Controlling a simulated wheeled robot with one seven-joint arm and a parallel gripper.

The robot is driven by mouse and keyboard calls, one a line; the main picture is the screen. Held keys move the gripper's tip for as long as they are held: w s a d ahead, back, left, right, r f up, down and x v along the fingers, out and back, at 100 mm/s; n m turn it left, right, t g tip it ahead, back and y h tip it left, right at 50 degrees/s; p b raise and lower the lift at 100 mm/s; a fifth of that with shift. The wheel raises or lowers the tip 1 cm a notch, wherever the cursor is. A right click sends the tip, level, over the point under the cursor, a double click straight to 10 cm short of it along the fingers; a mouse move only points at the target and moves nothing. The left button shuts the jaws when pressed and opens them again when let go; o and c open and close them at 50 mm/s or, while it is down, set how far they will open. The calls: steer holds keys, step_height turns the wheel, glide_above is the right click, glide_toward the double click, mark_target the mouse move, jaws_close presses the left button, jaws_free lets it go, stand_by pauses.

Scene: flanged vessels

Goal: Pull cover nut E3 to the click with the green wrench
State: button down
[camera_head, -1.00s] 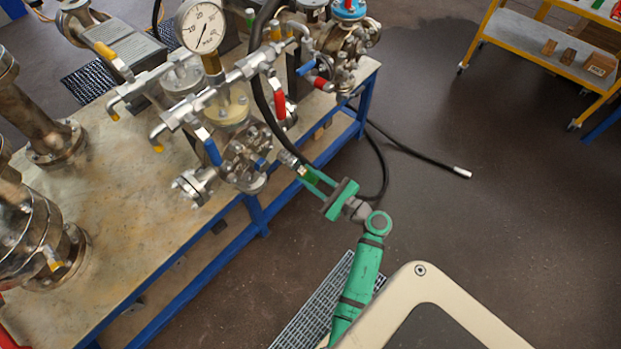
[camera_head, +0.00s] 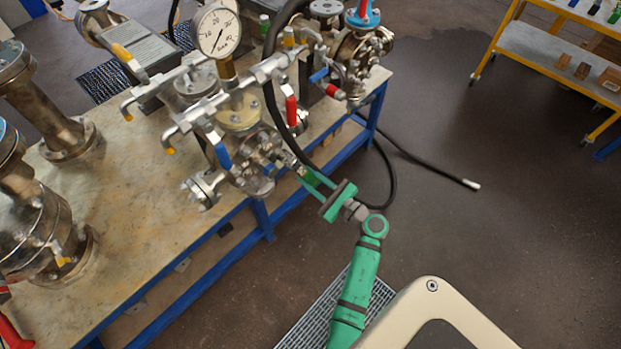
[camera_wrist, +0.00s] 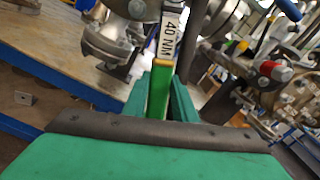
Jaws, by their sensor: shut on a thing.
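My gripper (camera_head: 309,179) is shut on the green wrench, at the front edge of the bench. In the wrist view the wrench's green handle (camera_wrist: 158,92), with an orange-brown end, stands between my green fingers. Its white label (camera_wrist: 170,36) reads "40 NM". In the head view the wrench reaches from my fingers up and left toward the bolted flanged cover (camera_head: 258,160) of the middle vessel. Several nuts ring that cover, but I cannot tell which is E3. Whether the wrench head sits on a nut is too small to tell.
A pressure gauge (camera_head: 216,32), valve pipes with coloured handles and a black hose (camera_head: 270,85) crowd the space above the cover. The blue-framed bench (camera_head: 150,225) has more flanged vessels at left. A yellow trolley (camera_head: 540,45) stands far right. The floor between is mostly clear.

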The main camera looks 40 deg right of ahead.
steer(key=shift+w+r, duration=0.1)
steer(key=shift+w, duration=0.6)
steer(key=a+m, duration=0.6)
steer(key=shift+s+f, duration=0.35)
steer(key=shift+f, duration=0.1)
